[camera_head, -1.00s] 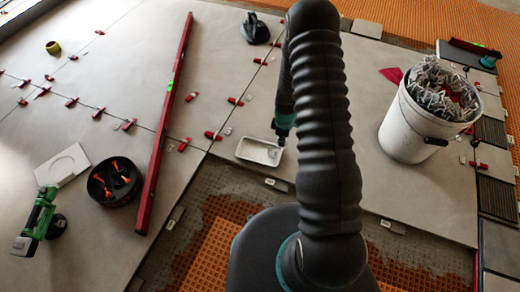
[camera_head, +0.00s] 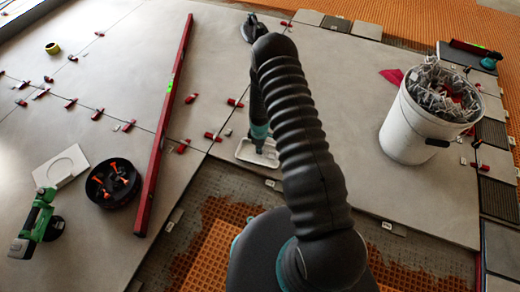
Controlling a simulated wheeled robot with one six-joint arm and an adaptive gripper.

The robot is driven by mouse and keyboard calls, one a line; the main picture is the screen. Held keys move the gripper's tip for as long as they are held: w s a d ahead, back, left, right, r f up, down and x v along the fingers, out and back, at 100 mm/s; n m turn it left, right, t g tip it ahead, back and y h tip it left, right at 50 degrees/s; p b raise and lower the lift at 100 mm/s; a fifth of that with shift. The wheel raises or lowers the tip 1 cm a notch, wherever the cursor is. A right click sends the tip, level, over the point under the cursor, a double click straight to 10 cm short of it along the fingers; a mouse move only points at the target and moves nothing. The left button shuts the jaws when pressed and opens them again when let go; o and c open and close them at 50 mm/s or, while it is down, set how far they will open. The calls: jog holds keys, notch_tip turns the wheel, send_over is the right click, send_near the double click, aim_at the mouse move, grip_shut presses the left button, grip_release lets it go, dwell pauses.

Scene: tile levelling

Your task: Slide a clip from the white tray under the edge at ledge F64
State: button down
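The small white tray (camera_head: 242,156) lies on the grey tiles, close to their front edge, left of the picture's middle. My gripper (camera_head: 260,148) points down over the tray and covers much of it. Its fingers are too small and dark to show whether they are open or shut, or whether a clip is between them. Clips inside the tray cannot be made out. Small pale clips sit along the tile edge, one just below the tray (camera_head: 270,184) and one farther right (camera_head: 386,225). Their labels are too small to read, so ledge F64 cannot be told.
A white bucket (camera_head: 405,135) full of grey clips stands at right. A long red level (camera_head: 163,140) lies left of the tray. A black bowl (camera_head: 113,184), a green drill (camera_head: 36,222) and several red wedges lie on the tiles. Orange matting (camera_head: 215,250) shows in front.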

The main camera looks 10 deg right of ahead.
jog(key=c, duration=1.8)
grip_release()
jog(key=shift+f, duration=0.25)
jog(key=o, duration=0.5)
jog(key=shift+r, duration=0.1)
